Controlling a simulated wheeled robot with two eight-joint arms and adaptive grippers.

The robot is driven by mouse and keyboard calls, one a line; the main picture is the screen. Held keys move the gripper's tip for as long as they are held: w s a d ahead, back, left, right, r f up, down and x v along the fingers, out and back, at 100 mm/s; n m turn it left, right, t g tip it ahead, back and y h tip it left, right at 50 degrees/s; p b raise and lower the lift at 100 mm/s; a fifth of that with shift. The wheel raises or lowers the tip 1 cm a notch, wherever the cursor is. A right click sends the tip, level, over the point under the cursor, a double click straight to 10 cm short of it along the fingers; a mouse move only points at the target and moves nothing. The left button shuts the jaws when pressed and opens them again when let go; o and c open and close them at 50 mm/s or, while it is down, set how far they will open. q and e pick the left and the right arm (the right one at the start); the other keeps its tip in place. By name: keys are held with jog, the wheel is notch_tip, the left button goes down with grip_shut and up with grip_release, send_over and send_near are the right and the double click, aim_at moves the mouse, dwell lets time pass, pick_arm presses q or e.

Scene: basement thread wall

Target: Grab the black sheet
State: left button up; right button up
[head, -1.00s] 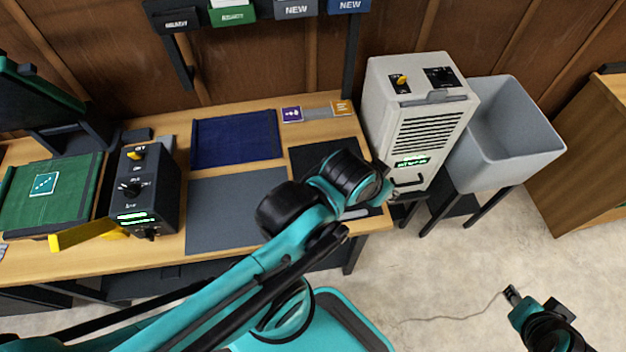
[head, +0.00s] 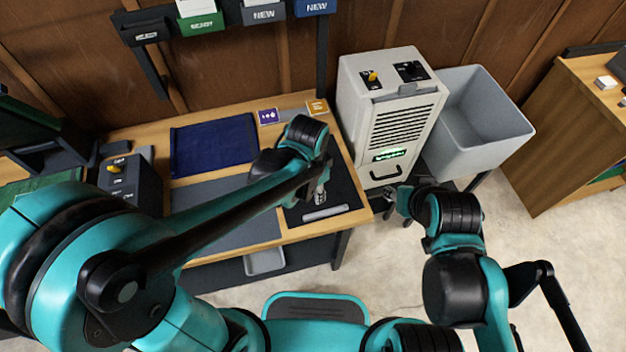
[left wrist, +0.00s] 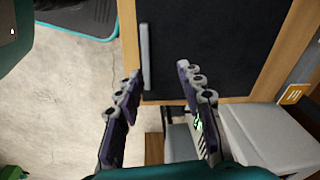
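The black sheet (head: 344,188) lies flat at the right end of the wooden table, with a grey bar (head: 325,213) along its near edge. It also fills the upper middle of the left wrist view (left wrist: 215,45), with the grey bar at its left edge. My left gripper (head: 322,190) is over the sheet near the bar. In the left wrist view my left gripper (left wrist: 158,72) is open, its two fingers apart with nothing between them. My right gripper (head: 395,203) is beside the table's right end, below the machine's handle; its fingers are too small to read.
A dark blue sheet (head: 214,146) and a grey sheet (head: 225,232) lie left of the black one. A beige vented machine (head: 388,120) and a grey bin (head: 485,115) stand right of the table. A black control box (head: 130,178) stands at left.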

aim_at(327, 211)
pick_arm(q)
jog(key=d+f, duration=0.1)
jog(key=d+f+m, duration=0.1)
jog(key=d+f+m+g, duration=0.1)
jog(key=d, duration=0.1)
jog(key=shift+s+d+f, duration=0.1)
jog(key=shift+s+f, duration=0.15)
jog(key=shift+f, duration=0.05)
notch_tip(327, 211, down, 3)
jog(key=shift+w+f+m+b, duration=0.15)
jog(key=shift+m+b, duration=0.15)
jog(key=shift+b, duration=0.15)
jog(key=shift+f, duration=0.15)
jog(key=f, duration=0.1)
jog(key=f+b, duration=0.1)
jog(key=f, duration=0.1)
jog(key=a+f+b, duration=0.1)
jog(key=shift+s+f, duration=0.2)
jog(key=shift+s, duration=0.2)
jog(key=shift+w+d, duration=0.25)
jog(key=shift+c, duration=0.6)
jog(key=shift+w, duration=0.1)
grip_shut()
